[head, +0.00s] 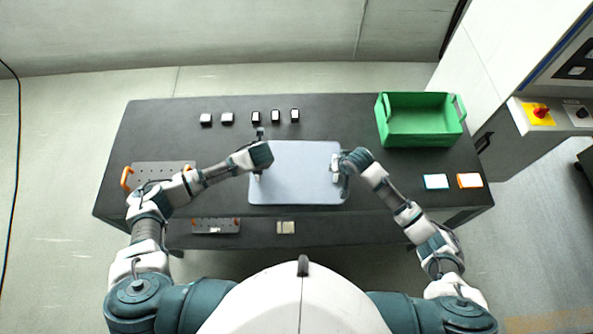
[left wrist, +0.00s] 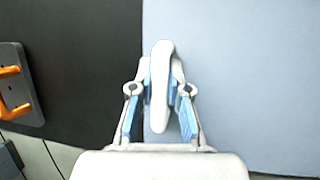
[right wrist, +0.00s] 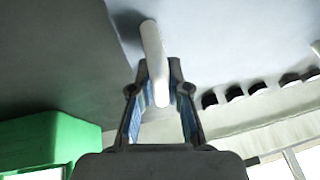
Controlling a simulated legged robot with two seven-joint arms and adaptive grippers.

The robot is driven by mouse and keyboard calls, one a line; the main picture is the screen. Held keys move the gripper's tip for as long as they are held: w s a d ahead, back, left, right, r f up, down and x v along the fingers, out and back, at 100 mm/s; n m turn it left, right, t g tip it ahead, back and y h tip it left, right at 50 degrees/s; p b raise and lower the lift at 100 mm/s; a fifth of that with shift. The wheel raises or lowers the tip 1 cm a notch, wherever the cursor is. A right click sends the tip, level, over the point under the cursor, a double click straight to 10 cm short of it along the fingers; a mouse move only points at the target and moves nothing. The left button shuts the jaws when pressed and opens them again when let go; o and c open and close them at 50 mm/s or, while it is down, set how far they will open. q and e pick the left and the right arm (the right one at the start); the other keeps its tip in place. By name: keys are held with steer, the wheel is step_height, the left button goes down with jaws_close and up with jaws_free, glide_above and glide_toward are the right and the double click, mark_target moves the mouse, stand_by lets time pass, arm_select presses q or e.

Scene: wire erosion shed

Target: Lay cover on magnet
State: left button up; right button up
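The cover (head: 300,172) is a pale blue-grey rectangular panel with a white handle at each short side, lying flat over the middle of the black table. In the head view I cannot tell whether it is raised off the tabletop. My left gripper (left wrist: 160,85) has its fingers closed in on both sides of the cover's left handle (left wrist: 160,65). My right gripper (right wrist: 158,85) has its fingers closed in on both sides of the right handle (right wrist: 153,50). No separate magnet can be made out; anything beneath the cover is hidden.
A green crate (head: 420,139) stands at the back right. Several small dark blocks (head: 227,118) line the back. A grey plate with orange handles (head: 160,172) lies left; it shows in the left wrist view (left wrist: 18,95). Teal (head: 436,181) and orange (head: 469,180) pieces lie right.

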arm_select(q)
jaws_close()
arm_select(e)
jaws_close()
arm_select(q)
steer(key=shift+r, duration=0.15)
arm_select(e)
steer(key=shift+r, duration=0.2)
